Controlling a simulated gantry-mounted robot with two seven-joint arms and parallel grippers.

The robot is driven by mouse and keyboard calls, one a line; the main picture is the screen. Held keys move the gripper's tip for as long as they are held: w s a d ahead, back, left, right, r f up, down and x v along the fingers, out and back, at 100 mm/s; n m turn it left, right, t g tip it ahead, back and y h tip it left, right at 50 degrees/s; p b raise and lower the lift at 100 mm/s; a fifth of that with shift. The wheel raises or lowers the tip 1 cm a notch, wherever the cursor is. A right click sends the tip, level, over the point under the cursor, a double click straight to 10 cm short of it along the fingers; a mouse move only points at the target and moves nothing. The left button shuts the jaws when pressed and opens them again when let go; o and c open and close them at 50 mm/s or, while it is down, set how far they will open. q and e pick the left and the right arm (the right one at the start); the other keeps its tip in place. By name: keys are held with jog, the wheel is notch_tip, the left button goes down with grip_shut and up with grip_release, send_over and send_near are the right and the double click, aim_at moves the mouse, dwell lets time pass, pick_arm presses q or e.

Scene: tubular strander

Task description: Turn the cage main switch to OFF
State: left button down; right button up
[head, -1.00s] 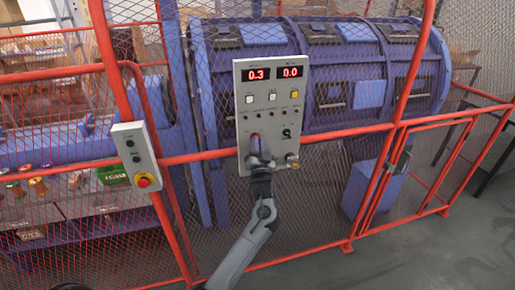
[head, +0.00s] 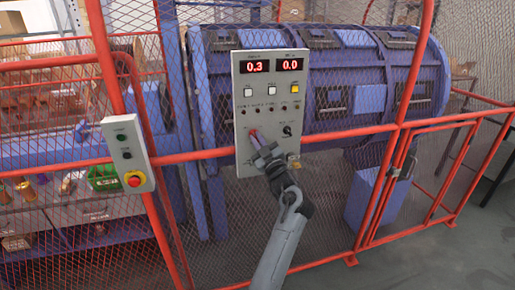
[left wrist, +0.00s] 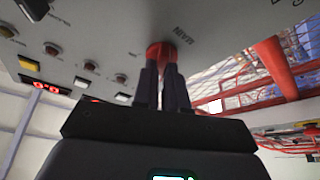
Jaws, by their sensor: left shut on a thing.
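The control panel (head: 270,75) is a grey upright box on the cage fence. In the left wrist view the red knob (left wrist: 158,50) sits between the two dark fingertips of the gripper (left wrist: 162,72), beside the label MAIN. The gripper is shut on it. In the head view the fingers point up and to the left. The OFF mark cannot be read. My right gripper is not in view.
A black selector (head: 287,130) is right of the knob. Red displays (head: 272,66), buttons and lamps sit above. A box with a red emergency stop (head: 134,180) hangs at left. The red fence rail (head: 350,138) runs behind the panel; the floor at right is clear.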

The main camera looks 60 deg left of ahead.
pick_arm(q)
jog(key=n+g+b, duration=0.1)
jog(key=n, duration=0.2)
jog(key=shift+w+g+h+b, duration=0.1)
jog(key=shift+g+h+b, duration=0.2)
jog(key=shift+b, duration=0.05)
jog(key=shift+n, duration=0.6)
jog(key=shift+r, duration=0.1)
jog(key=c, duration=1.2)
grip_release()
jog(key=shift+d, duration=0.15)
jog(key=v, duration=1)
jog(key=shift+w+d, duration=0.1)
jog(key=shift+d, duration=0.2)
